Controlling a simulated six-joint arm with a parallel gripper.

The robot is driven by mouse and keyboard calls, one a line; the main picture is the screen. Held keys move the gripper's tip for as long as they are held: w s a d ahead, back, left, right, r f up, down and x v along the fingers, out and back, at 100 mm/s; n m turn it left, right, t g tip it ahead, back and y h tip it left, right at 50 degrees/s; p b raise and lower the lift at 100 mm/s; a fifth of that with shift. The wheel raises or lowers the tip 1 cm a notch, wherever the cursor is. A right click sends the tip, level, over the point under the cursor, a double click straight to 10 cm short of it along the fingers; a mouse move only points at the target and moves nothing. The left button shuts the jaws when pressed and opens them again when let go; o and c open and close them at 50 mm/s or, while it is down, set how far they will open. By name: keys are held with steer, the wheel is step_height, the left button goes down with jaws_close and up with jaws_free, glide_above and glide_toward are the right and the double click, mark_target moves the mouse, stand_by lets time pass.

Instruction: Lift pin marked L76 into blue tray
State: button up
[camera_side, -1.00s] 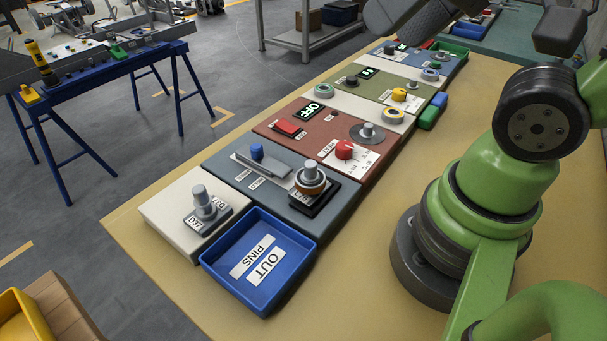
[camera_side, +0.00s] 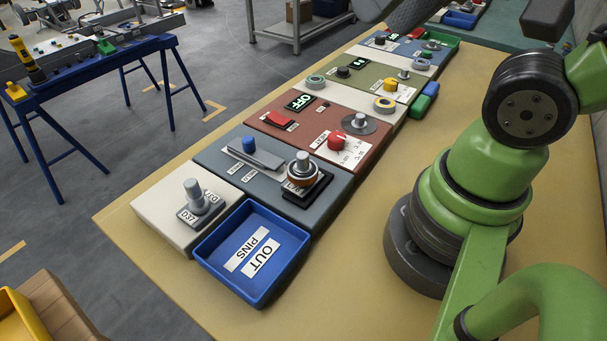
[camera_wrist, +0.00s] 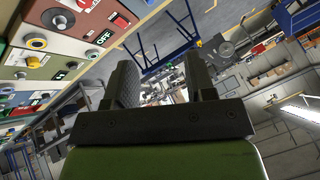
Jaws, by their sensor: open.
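The pin marked L76 (camera_side: 303,163) stands upright on a black base in the slate-blue panel, with a grey top and an orange-brown collar. Its label faces the front and is partly hidden by the collar. The blue tray (camera_side: 207,262), with OUT PINS labels on its floor, is in front of that panel and looks empty. My gripper (camera_wrist: 163,85) is open and empty in the wrist view, pointing out over the room.
A grey pin (camera_side: 196,192) with a D37 label stands on the cream panel (camera_side: 150,207), left of the tray. A blue knob (camera_side: 249,144), a red panel (camera_side: 372,152) with a red knob (camera_side: 337,142) and more panels run toward the back. Bare tabletop lies right of the row.

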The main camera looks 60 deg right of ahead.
steer(key=m+g+h, duration=0.2)
steer(key=m+g, duration=0.5)
steer(key=m, duration=1.5)
glide_above(303, 154)
step_height(303, 154, down, 14)
steer(key=shift+s+r, duration=0.1)
steer(key=shift+r, duration=0.1)
steer(key=shift+f+m, duration=0.5)
steer(key=shift+f, duration=4.3)
jaws_close()
steer(key=shift+r, duration=3.05)
